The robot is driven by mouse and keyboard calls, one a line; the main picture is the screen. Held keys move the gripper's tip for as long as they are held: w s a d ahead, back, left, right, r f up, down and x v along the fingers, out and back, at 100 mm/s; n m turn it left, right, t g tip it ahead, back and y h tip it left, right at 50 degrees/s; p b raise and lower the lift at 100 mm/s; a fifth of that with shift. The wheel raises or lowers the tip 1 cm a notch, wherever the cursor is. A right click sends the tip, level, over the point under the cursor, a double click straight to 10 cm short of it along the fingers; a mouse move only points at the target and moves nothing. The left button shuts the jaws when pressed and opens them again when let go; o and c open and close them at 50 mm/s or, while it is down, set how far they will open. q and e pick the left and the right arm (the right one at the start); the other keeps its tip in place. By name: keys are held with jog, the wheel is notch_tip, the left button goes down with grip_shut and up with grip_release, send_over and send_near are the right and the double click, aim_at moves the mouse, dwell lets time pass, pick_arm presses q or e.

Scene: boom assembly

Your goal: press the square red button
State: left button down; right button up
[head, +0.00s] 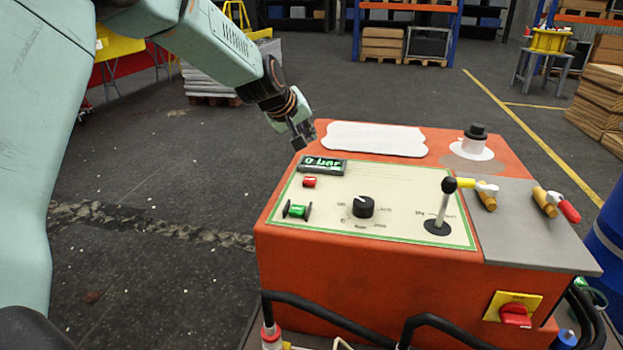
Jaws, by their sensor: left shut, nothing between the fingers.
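The square red button (310,182) is on the cream control panel (400,206) of the orange machine (350,285), just below the "0 bar" display (322,166). My left gripper (298,146) is shut and empty. It hangs near the machine's back left corner, above and behind the display, apart from the button. Nothing hides the button. My right gripper does not show.
Also on the machine are a green switch (297,210), a black knob (363,206), a black-knobbed lever (441,207) and a red-yellow switch (515,315). Black hoses run along the front.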

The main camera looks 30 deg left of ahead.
aim_at(308, 181)
pick_arm(q)
jog(key=shift+f, duration=0.2)
notch_tip(308, 181, down, 3)
jog(key=b, duration=0.3)
jog(key=shift+f+b, duration=0.2)
jog(key=shift+b, duration=0.15)
notch_tip(308, 181, down, 2)
jog(key=shift+f+b, duration=0.2)
jog(key=shift+b, duration=1.05)
jog(key=shift+f+b, duration=1.1)
jog(key=shift+f, duration=0.2)
jog(key=shift+f, duration=0.2)
jog(key=shift+f+b, duration=0.3)
jog(key=shift+b, duration=0.05)
